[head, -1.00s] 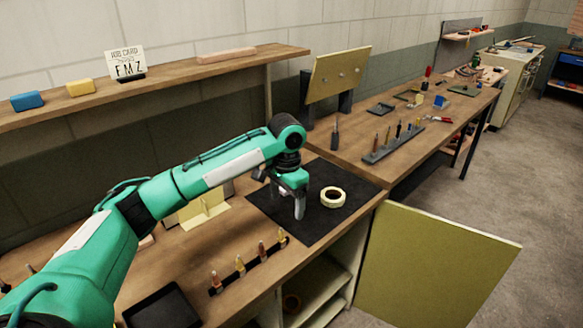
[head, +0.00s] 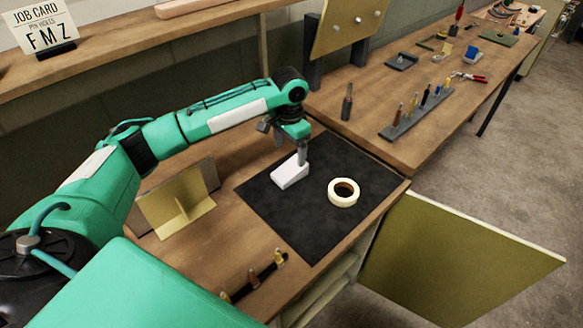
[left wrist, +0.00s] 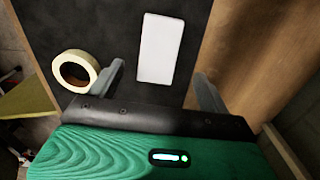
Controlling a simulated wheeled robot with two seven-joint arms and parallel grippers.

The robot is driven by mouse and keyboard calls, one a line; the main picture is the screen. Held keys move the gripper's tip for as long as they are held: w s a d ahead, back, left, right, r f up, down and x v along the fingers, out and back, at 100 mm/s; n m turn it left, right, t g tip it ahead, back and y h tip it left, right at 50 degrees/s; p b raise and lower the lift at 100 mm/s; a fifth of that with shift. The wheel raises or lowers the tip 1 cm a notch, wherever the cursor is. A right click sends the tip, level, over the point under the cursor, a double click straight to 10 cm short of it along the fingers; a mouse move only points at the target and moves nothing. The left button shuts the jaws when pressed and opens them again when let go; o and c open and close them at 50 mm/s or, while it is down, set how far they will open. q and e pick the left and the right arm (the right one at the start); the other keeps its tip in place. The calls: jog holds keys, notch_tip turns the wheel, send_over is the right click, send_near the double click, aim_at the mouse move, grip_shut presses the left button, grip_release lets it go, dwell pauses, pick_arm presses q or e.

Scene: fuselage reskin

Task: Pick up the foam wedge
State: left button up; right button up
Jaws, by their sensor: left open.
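The foam wedge (head: 290,175) is a white block lying on the black mat (head: 330,225) in the head view. It also shows in the left wrist view (left wrist: 160,48) as a pale rectangle ahead of the fingers, between their lines. My left gripper (head: 302,156) is over the wedge's far end in the head view, pointing down. In the left wrist view its two fingers (left wrist: 158,85) are spread apart with nothing between their tips that I can see touching. Whether a finger touches the wedge is unclear. My right gripper is not in view.
A cream tape roll (head: 344,192) lies on the mat right of the wedge. A yellowish angled bracket (head: 178,205) stands to the left. A tool strip (head: 255,276) is at the front of the bench. An olive panel (head: 455,265) hangs at the bench's right side.

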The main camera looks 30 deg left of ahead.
aim_at(290, 169)
pick_arm(q)
notch_tip(290, 169, down, 3)
jog(key=shift+f+p, duration=0.15)
jog(key=shift+p, duration=0.15)
notch_tip(290, 169, down, 4)
jog(key=shift+s+r+p, duration=0.15)
jog(key=shift+r+p, duration=0.05)
jog(key=shift+p, duration=0.3)
jog(key=shift+f, duration=0.4)
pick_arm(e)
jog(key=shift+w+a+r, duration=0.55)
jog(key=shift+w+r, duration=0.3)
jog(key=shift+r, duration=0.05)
pick_arm(q)
jog(key=c, duration=1.1)
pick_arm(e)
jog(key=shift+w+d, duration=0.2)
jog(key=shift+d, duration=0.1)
